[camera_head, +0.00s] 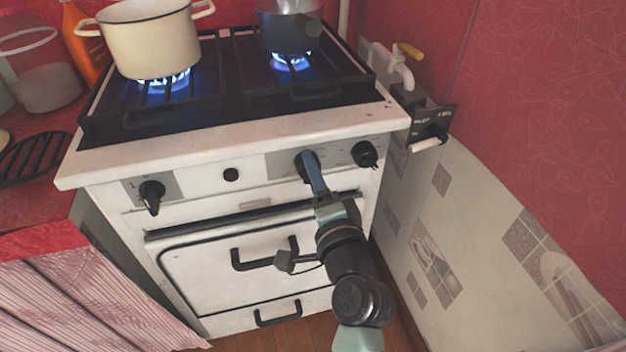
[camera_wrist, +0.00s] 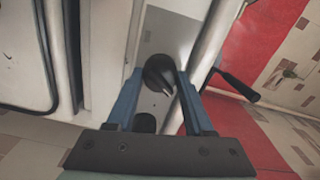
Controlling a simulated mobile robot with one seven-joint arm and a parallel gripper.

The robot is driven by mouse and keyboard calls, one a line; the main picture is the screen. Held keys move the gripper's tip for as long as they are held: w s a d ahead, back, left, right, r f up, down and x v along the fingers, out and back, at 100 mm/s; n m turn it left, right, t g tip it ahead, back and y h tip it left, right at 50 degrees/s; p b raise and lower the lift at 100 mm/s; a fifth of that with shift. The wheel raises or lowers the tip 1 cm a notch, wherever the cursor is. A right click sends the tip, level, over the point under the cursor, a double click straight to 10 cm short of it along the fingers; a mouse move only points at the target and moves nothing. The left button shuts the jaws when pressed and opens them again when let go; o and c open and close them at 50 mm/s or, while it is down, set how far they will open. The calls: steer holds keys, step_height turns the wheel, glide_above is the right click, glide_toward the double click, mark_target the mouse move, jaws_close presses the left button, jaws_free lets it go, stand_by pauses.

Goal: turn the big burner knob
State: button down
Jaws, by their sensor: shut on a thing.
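The stove's front panel (camera_head: 205,172) carries several black knobs. My gripper (camera_head: 311,170) reaches up to the middle-right knob (camera_head: 301,164), and its fingers hide part of that knob. In the wrist view, this round black knob (camera_wrist: 158,70) with a raised grip bar sits between the two blue fingertips (camera_wrist: 159,77). My gripper is shut on it. A second knob (camera_head: 364,153) is to the right, and a third (camera_head: 151,196) is at the far left. I cannot read which knob is marked for the big burner.
Blue flames burn under the cream pot (camera_head: 150,45) and the dark saucepan (camera_head: 285,30). The oven door handle (camera_head: 262,258) sticks out below the panel.

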steer(key=n+b, duration=0.2)
steer(key=n, duration=0.2)
steer(key=shift+f, duration=0.1)
steer(key=shift+n+b, duration=0.85)
steer(key=shift+n, duration=0.65)
steer(key=shift+c, duration=1.4)
jaws_free()
steer(key=p+v, duration=0.1)
steer(key=v, duration=1.2)
